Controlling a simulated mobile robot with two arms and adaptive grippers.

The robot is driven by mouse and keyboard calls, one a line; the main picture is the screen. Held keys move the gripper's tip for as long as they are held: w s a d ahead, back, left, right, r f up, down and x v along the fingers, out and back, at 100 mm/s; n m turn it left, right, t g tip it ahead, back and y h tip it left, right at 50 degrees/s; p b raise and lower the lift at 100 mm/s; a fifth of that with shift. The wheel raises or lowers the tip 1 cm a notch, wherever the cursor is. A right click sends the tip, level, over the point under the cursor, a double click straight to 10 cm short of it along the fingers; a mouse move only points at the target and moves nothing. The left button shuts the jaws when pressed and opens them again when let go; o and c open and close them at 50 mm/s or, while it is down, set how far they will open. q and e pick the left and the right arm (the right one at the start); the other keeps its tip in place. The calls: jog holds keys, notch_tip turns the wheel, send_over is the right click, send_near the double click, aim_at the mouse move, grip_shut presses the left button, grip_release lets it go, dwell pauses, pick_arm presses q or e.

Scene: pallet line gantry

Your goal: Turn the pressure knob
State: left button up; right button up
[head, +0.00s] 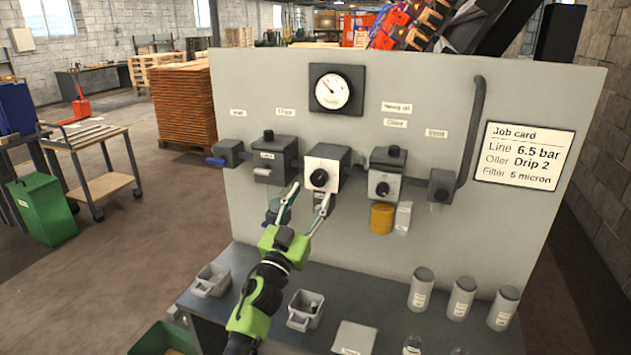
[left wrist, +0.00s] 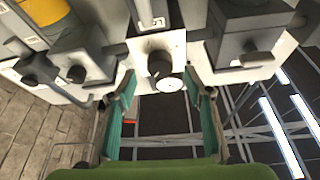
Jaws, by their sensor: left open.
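The pressure knob (head: 319,178) is a round black knob on the white front plate of the middle unit on the grey panel. In the left wrist view the knob (left wrist: 160,64) sticks out of the white plate, just beyond my fingers. My left gripper (head: 309,194) is open, its two fingers spread below and beside the knob. In the left wrist view its fingers (left wrist: 163,98) stand apart on either side, with nothing between them; contact with the knob is not visible. A round pressure gauge (head: 332,89) with a red needle sits above. My right gripper is not in view.
A unit with another black knob (head: 382,188) and a yellow bowl (head: 381,218) is close on the right. A grey box unit (head: 275,160) is on the left. The job card (head: 524,154) reads 6.5 bar. Grey bins (head: 212,281) and canisters (head: 421,289) stand on the shelf below.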

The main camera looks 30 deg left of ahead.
aim_at(317, 182)
pick_arm(q)
jog(key=shift+p+x, duration=0.3)
jog(key=shift+x, duration=1.85)
jog(key=c, duration=1.1)
